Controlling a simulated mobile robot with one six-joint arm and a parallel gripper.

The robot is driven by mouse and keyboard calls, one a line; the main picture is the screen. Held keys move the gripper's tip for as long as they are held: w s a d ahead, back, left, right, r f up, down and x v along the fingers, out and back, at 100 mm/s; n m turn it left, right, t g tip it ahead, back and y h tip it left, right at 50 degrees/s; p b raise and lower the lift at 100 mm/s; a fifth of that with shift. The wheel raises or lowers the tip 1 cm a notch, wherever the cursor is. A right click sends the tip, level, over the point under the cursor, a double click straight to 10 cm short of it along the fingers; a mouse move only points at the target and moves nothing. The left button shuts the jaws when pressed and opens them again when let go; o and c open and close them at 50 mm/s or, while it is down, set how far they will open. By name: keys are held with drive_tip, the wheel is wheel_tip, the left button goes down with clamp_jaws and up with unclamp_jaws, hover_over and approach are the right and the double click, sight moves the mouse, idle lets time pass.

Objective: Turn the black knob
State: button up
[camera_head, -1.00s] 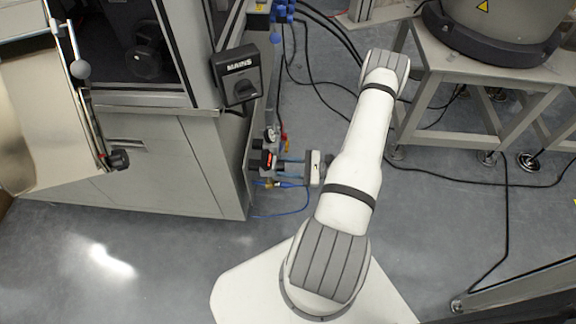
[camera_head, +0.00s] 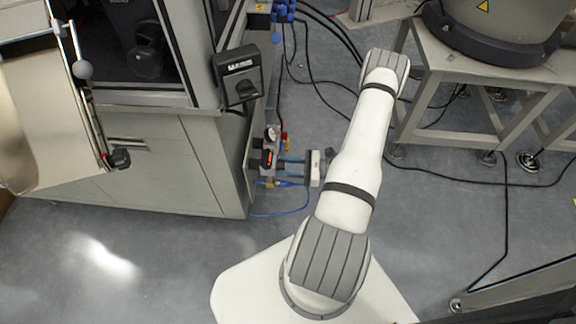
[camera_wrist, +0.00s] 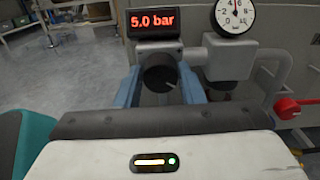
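The black knob (camera_wrist: 159,73) is round and sits on the pressure regulator, below a dark display (camera_wrist: 155,22) that reads 5.0 bar in red. My gripper (camera_wrist: 160,86) has its two bluish fingers on either side of the knob, with the tips close to its left and right edges. I cannot tell whether they touch it. In the head view my gripper (camera_head: 284,169) points left at the cabinet's side panel, and the display (camera_head: 268,159) shows small there. The knob is hard to make out in that view.
A round white gauge (camera_wrist: 233,17) stands right of the display, and a red valve handle (camera_wrist: 290,108) is at the lower right. A black MAINS switch (camera_head: 240,88) is on the cabinet corner (camera_head: 190,120). A blue hose (camera_head: 297,205) hangs below my gripper.

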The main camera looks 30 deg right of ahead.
drive_tip(key=o, duration=0.4)
drive_tip(key=shift+o, duration=0.2)
drive_tip(key=shift+d, duration=0.1)
drive_tip(key=p+v, duration=0.1)
drive_tip(key=v, duration=0.6)
drive_tip(key=shift+s+d, duration=0.25)
